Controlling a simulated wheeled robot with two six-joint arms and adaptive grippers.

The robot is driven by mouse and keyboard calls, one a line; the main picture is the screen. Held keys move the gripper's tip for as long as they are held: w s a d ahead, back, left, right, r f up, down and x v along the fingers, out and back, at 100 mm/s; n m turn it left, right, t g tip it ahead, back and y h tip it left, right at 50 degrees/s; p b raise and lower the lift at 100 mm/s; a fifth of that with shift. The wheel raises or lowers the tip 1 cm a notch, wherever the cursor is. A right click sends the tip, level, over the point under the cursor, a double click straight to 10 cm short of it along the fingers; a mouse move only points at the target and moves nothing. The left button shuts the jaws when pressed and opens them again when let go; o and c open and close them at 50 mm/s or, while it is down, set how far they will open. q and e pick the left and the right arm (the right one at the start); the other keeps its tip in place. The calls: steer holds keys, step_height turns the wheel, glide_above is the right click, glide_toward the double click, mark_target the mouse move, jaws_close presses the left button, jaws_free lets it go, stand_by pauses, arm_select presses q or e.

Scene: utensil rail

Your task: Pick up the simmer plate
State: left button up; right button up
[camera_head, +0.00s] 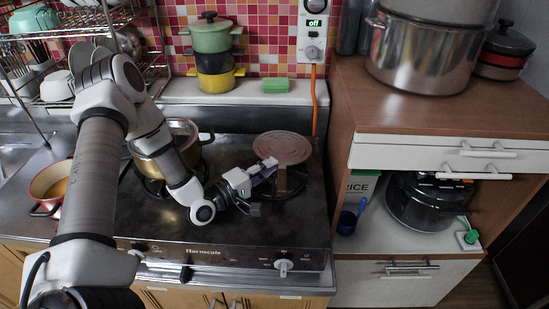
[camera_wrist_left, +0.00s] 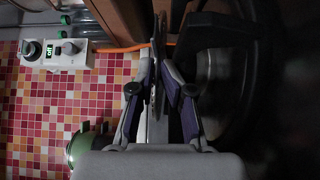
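The simmer plate (camera_head: 284,146) is a flat, round, pinkish disc in the head view, at the right side of the stove. It appears raised above the right burner (camera_head: 284,186), whose dark grate shows below it. My left gripper (camera_head: 268,168) is at the plate's near edge. In the left wrist view the plate (camera_wrist_left: 157,45) shows edge-on as a thin dark strip between the fingertips of my left gripper (camera_wrist_left: 158,78). The fingers converge and appear shut on its near part. The exact contact is dark. My right gripper is not in view.
A pot (camera_head: 160,160) stands on the left burner, partly behind my left arm. Green and yellow pots (camera_head: 212,60) and a green sponge (camera_head: 275,86) are on the back ledge. A wooden cabinet (camera_head: 345,100) rises right of the stove. The stove front is clear.

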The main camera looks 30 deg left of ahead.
arm_select(q)
steer(key=shift+f, duration=0.15)
jaws_close()
steer(key=shift+d, duration=0.1)
